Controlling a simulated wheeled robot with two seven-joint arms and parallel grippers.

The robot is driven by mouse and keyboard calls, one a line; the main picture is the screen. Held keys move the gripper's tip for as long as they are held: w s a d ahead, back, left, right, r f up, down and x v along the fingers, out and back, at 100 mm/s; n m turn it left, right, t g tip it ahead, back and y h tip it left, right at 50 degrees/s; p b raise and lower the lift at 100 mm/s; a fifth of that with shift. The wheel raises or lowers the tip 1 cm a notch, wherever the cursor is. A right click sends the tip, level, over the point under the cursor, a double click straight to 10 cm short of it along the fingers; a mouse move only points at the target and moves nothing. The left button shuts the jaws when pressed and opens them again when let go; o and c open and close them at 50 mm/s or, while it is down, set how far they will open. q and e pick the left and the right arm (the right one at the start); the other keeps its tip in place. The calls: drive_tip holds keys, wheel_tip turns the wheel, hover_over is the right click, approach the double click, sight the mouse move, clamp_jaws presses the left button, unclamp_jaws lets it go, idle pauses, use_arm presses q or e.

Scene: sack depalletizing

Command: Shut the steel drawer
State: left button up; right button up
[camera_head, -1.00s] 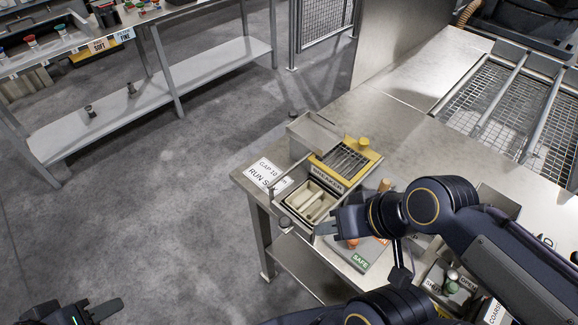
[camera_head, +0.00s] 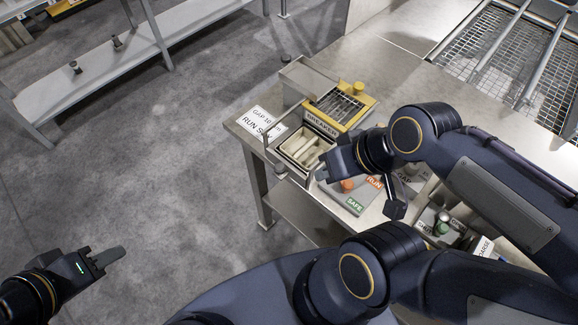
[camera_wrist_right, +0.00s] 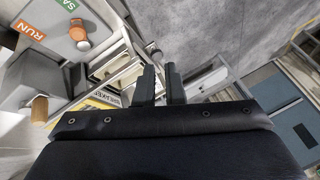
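The steel drawer (camera_head: 304,148), with pale compartments inside, is pulled out of the yellow-topped breaker unit (camera_head: 341,106) at the table's near left corner. In the right wrist view the drawer (camera_wrist_right: 121,72) lies just left of and beyond my fingers. My right gripper (camera_head: 323,174) is beside the drawer's front right corner. Its two fingers (camera_wrist_right: 160,84) stand slightly apart with nothing seen between them. Whether they touch the drawer front is unclear. My left gripper (camera_head: 118,257) is over the floor at lower left, far from the drawer; its finger gap is hidden.
A RUN/SAFE panel (camera_head: 352,199) with an orange knob (camera_head: 347,185) lies right of the drawer, close to my right gripper. A RUN sign (camera_head: 262,124) lies left of it. The steel table (camera_head: 400,75) is clear behind. Floor in front is free.

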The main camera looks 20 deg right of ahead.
drive_tip(key=a+f+n+g+h, duration=0.1)
drive_tip(key=n, duration=0.1)
drive_tip(key=w+a+f+n+g+b, duration=0.1)
drive_tip(key=n+g, duration=0.1)
drive_tip(key=n, duration=0.1)
drive_tip(key=w+a+f+n+g+h, duration=0.1)
drive_tip(key=n, duration=0.1)
drive_tip(key=shift+f+n+h+b, duration=0.25)
drive_tip(key=shift+n+h+b, duration=0.05)
drive_tip(key=shift+b, duration=0.05)
clamp_jaws()
drive_tip(key=w+a+f+n+t+h+b, duration=0.1)
drive_tip(key=w+a+f+n+h, duration=0.15)
drive_tip(key=a+n+h, duration=0.4)
drive_tip(key=w+a+f+n+t+h+b, duration=0.2)
drive_tip(key=a+f+n+h, duration=0.15)
drive_tip(key=a+n, duration=0.55)
drive_tip(key=d+r+p+x, duration=0.1)
drive_tip(key=x, duration=1.2)
drive_tip(key=shift+d+r+y+p, duration=0.2)
drive_tip(key=shift+d+y+p, duration=0.1)
drive_tip(key=shift+y+p, duration=0.1)
drive_tip(key=shift+w, duration=0.1)
